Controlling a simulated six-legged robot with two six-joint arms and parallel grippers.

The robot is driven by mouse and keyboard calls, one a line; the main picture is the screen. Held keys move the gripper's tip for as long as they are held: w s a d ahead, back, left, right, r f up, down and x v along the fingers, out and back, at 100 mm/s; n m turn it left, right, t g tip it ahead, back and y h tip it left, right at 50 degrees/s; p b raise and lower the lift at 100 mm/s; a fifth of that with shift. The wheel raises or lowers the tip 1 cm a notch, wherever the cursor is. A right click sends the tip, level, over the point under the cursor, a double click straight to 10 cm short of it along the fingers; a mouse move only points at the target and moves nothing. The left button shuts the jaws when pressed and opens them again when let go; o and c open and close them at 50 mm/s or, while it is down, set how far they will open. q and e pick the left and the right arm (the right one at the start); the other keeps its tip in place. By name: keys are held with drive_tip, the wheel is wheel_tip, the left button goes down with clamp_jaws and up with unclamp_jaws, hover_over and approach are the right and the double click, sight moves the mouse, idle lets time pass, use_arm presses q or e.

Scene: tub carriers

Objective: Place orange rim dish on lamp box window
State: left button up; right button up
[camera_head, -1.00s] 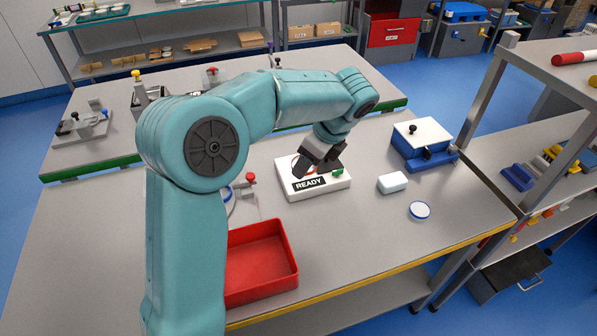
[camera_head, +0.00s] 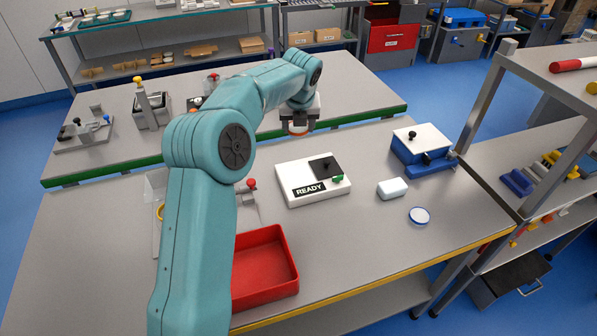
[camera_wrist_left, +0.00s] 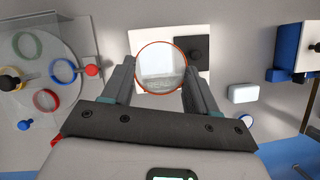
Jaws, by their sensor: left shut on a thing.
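The orange rim dish (camera_wrist_left: 161,68) is a clear round dish with an orange rim, held between the fingers of my left gripper (camera_wrist_left: 160,88). In the head view my left gripper (camera_head: 299,122) is raised behind the lamp box, with the dish (camera_head: 298,130) low at its tips. The lamp box (camera_head: 297,181) is white with a READY label and a green knob. Its dark square window (camera_head: 325,166) is bare. In the wrist view the lamp box shows through and around the dish, with the dark window (camera_wrist_left: 194,53) to its right. My right gripper is out of view.
A red tray (camera_head: 264,264) stands front left of the box. A white block (camera_head: 392,188), a blue-rimmed dish (camera_head: 419,215) and a blue device (camera_head: 424,150) stand right. The wrist view shows rings and knobs at left (camera_wrist_left: 62,70).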

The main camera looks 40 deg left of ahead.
sight(299, 174)
use_arm(q)
wheel_tip(299, 174, down, 16)
drive_tip(key=shift+w+f+p, duration=0.1)
drive_tip(key=shift+p, duration=0.3)
drive_tip(key=shift+f, duration=0.1)
drive_tip(key=shift+f, duration=0.1)
drive_tip(key=shift+f, duration=0.15)
drive_tip(key=o, duration=1.1)
